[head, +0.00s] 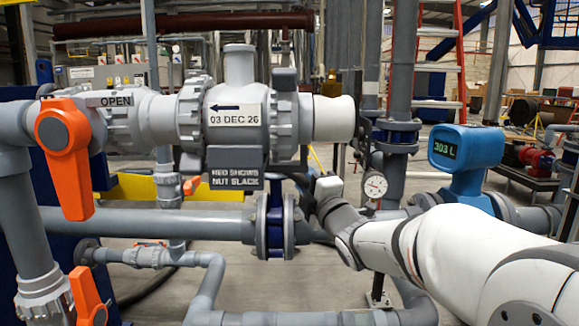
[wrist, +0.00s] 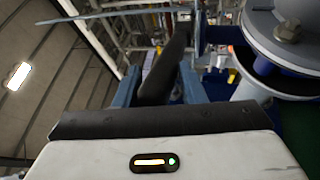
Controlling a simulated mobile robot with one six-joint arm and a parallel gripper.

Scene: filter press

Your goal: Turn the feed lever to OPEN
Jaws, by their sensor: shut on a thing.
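My gripper (wrist: 158,88) shows its two blue-grey fingers in the wrist view, one on each side of a black bar, which I take as the feed lever (wrist: 167,62). The fingers are shut on it. In the head view my gripper (head: 309,192) reaches in from the right, just above a blue valve body (head: 275,226) clamped between grey flanges. The lever and fingertips are largely hidden there by the grey valve and its dark sign. An OPEN label (head: 109,101) sits on the upper pipe beside an orange handle (head: 67,155) that hangs down.
A pressure gauge (head: 375,185) and a blue flow meter (head: 467,150) reading 303 L are at the right. A second orange handle (head: 88,296) is at lower left. Pipes crowd the space.

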